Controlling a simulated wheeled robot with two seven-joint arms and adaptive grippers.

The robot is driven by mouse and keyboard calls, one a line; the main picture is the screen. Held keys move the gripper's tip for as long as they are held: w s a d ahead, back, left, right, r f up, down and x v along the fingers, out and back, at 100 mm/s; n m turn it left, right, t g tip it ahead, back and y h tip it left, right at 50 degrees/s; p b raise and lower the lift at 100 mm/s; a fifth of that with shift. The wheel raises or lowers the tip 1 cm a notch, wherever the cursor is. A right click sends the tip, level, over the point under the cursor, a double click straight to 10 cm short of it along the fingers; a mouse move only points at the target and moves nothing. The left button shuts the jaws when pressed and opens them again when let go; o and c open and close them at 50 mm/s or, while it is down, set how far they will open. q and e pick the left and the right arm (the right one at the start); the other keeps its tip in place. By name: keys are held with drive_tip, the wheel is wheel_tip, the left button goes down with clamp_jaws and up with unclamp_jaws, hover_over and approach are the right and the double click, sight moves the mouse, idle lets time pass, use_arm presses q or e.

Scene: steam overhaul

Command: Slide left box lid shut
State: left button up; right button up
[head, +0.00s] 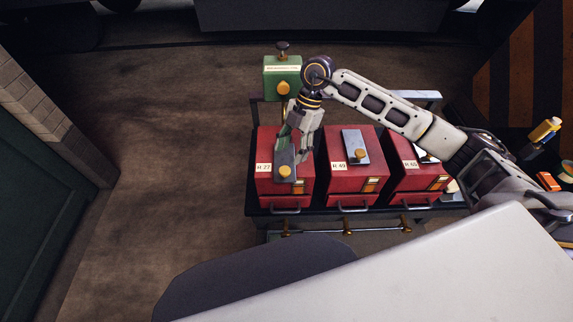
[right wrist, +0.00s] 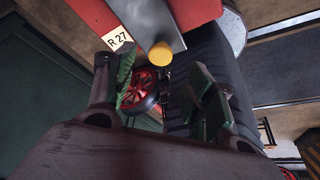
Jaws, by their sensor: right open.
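The left red box (head: 265,180), labelled R 27, stands at the left end of a row of three. Its grey lid plate (head: 284,158) lies along the top, with a yellow knob (head: 285,171) near the front. My right gripper (head: 293,148) is over this box, partly hiding its top. In the right wrist view the open fingers (right wrist: 162,76) are on either side of the line to the knob (right wrist: 160,53), with a gap between. The grey lid (right wrist: 150,18) and the label (right wrist: 118,39) show there too. Contact with the knob cannot be told. My left gripper is not in view.
The middle red box (head: 338,178) has a similar lid (head: 355,146); the right red box (head: 410,183) is partly behind my right arm. All stand on a dark cart (head: 320,209) with front handles. A green box (head: 282,78) stands behind. The floor at left is clear.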

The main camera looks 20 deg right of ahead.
sight(285, 170)
drive_tip(key=shift+x, duration=3.2)
clamp_jaws()
